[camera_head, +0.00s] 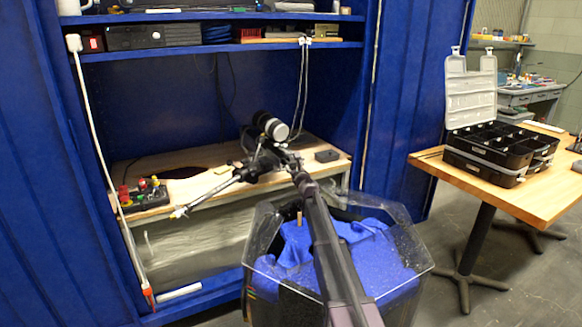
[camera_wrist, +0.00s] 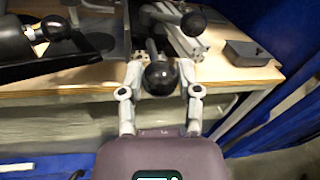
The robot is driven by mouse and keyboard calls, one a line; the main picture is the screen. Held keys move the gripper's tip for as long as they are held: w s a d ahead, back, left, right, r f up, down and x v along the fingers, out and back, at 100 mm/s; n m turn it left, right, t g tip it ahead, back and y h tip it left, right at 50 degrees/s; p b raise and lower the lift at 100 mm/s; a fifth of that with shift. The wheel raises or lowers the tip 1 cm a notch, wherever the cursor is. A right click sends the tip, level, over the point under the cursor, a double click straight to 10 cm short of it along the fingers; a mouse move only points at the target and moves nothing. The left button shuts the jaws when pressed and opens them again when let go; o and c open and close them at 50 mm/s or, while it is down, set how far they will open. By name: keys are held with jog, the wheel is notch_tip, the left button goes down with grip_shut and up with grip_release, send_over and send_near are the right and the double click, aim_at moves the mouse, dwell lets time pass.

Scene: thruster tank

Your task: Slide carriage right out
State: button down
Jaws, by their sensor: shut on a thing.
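My gripper (camera_wrist: 160,73) is shut on a round black knob (camera_wrist: 160,80) at the front of the carriage mechanism. The knob sits between the two grey fingers. In the head view my gripper (camera_head: 268,162) is over the bench, below a black cylindrical thruster (camera_head: 270,126), and it hides much of the mechanism. Behind the held knob, grey metal rails or bars (camera_wrist: 180,42) run back, with a second black ball knob (camera_wrist: 193,23) at upper right. A third ball knob (camera_wrist: 55,27) shows at the left. I cannot make out the carriage body clearly.
A small dark box (camera_head: 326,156) lies on the wooden bench (camera_head: 182,190) to the right. A control box with coloured buttons (camera_head: 142,195) stands at the left. A clear-lidded bin with blue cloth (camera_head: 380,250) is near my arm. A side table (camera_head: 540,200) holds an open organizer case (camera_head: 487,165).

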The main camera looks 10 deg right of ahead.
jog(key=shift+w, duration=0.1)
jog(key=shift+c, duration=1.5)
grip_release()
jog(key=shift+s+d, duration=0.25)
jog(key=shift+s, duration=1.75)
jog(key=shift+s+d, duration=0.2)
jog(key=shift+s, duration=1.75)
jog(key=shift+s+d, duration=0.25)
jog(key=shift+s, duration=1.75)
